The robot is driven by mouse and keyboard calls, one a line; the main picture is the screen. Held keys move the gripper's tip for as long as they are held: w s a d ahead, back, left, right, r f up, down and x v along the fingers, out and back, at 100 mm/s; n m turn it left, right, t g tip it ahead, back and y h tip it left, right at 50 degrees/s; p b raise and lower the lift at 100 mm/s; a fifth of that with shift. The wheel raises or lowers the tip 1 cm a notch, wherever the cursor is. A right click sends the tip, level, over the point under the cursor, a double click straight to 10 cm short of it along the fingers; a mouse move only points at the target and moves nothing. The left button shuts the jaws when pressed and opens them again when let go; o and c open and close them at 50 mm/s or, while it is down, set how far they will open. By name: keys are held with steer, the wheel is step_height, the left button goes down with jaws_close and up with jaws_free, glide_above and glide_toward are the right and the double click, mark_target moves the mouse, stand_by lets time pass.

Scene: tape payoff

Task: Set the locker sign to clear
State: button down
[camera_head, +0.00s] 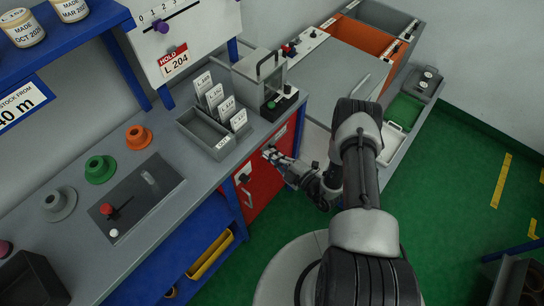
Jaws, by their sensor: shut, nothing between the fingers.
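The red locker (263,187) is set under the front edge of the grey bench. A small pale plate (281,133) sits near the top of its front; its wording is too small to read, and I cannot tell whether it is the locker sign. A dark knob or latch (244,178) and a pale strip show on the left part of the front. My gripper (270,153) is shut and empty, close in front of the upper locker front. I cannot tell whether it touches the front. My gripper and wrist hide part of the front.
A white board with a purple slider (162,27) and a red HOLD L 204 tag (174,61) hangs above the bench. A grey card tray (206,133) and a boxy device (262,80) stand on the bench.

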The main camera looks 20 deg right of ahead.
mark_target(275, 136)
steer(key=w+d+b, duration=0.1)
steer(key=d, duration=0.1)
steer(key=w+d+b, duration=0.1)
steer(key=d, duration=0.1)
steer(key=w+d+b, duration=0.1)
steer(key=w, duration=0.1)
steer(key=shift+d+f+b, duration=0.15)
steer(key=shift+d+b, duration=0.2)
steer(key=shift+d, duration=0.05)
steer(key=shift+w+d, duration=0.25)
steer(key=shift+d, duration=0.05)
steer(key=shift+r, duration=0.2)
